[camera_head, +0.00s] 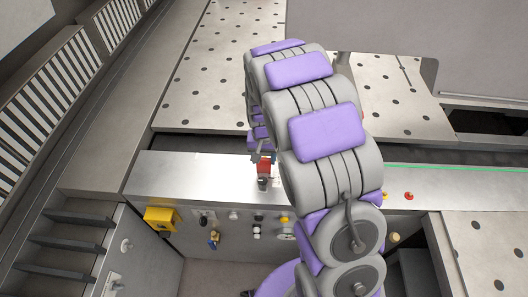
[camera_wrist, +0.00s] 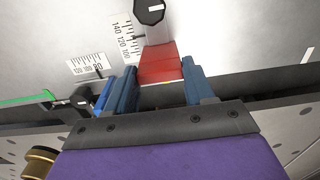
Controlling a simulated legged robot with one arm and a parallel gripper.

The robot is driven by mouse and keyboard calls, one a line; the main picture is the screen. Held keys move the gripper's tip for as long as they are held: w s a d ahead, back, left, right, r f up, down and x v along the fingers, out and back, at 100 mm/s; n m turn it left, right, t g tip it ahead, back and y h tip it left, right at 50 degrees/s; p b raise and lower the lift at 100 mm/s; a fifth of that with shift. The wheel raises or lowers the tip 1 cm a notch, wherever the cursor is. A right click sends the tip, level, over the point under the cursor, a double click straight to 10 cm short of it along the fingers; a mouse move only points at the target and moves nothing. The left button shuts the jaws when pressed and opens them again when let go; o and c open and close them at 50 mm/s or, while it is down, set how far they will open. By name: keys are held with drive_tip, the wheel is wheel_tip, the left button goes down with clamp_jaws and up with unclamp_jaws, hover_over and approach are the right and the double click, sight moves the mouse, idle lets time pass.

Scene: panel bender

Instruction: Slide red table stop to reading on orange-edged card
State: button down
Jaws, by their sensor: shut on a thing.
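The red table stop (camera_head: 264,167) sits on the bright metal strip in front of the perforated table, partly beside my arm. In the wrist view the red stop (camera_wrist: 160,62) lies between the two blue fingers of my gripper (camera_wrist: 161,84), which is shut on it. A black knob (camera_wrist: 149,11) with a white mark stands just beyond the stop. A white scale (camera_wrist: 123,38) with 100, 120 and 140 runs next to the stop; the exact reading cannot be told. I see no orange-edged card in either view.
A second scale (camera_wrist: 88,66) with a black pointer near 80 lies left. A green line (camera_head: 450,168) runs along the strip at right. A yellow box (camera_head: 161,218) and several knobs line the front panel. My arm hides part of the strip.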

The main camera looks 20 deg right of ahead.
drive_tip(key=shift+s+a, duration=0.1)
drive_tip(key=shift+s, duration=0.1)
drive_tip(key=shift+c, duration=2)
unclamp_jaws()
drive_tip(key=shift+w, duration=0.1)
drive_tip(key=shift+r, duration=0.1)
wheel_tip(320, 180, up, 17)
drive_tip(key=p, duration=0.1)
